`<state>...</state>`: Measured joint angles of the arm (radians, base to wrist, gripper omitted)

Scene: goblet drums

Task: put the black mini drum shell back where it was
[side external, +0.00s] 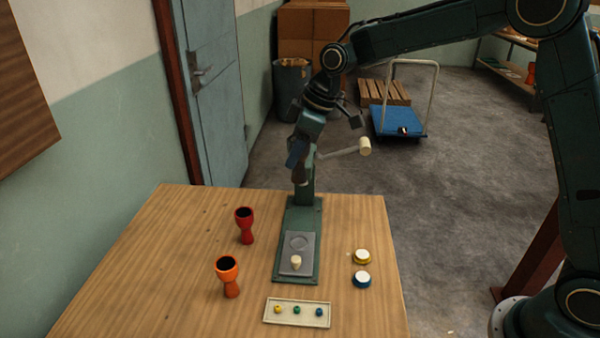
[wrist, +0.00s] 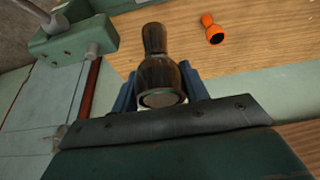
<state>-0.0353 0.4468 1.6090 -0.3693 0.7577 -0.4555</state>
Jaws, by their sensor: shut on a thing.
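My gripper (side external: 298,160) is above the back of the wooden table, in front of the press column as the side view shows it. In the wrist view my gripper (wrist: 160,88) has its blue fingers shut on the black mini drum shell (wrist: 156,72), one on each side. The shell is dark and glossy, with a narrow waist and a wide end toward the wrist camera. In the side view it is small, dark and partly hidden by the fingers. No mark for its earlier place can be made out on the table.
A red shell (side external: 244,226) and an orange shell (side external: 229,278) stand on the left. A green press (side external: 311,270) with a lever and cream knob (side external: 365,146) stands centrally. Drum heads (side external: 361,257) lie right; a tray (side external: 297,322) of small pieces is in front. The table's left is open.

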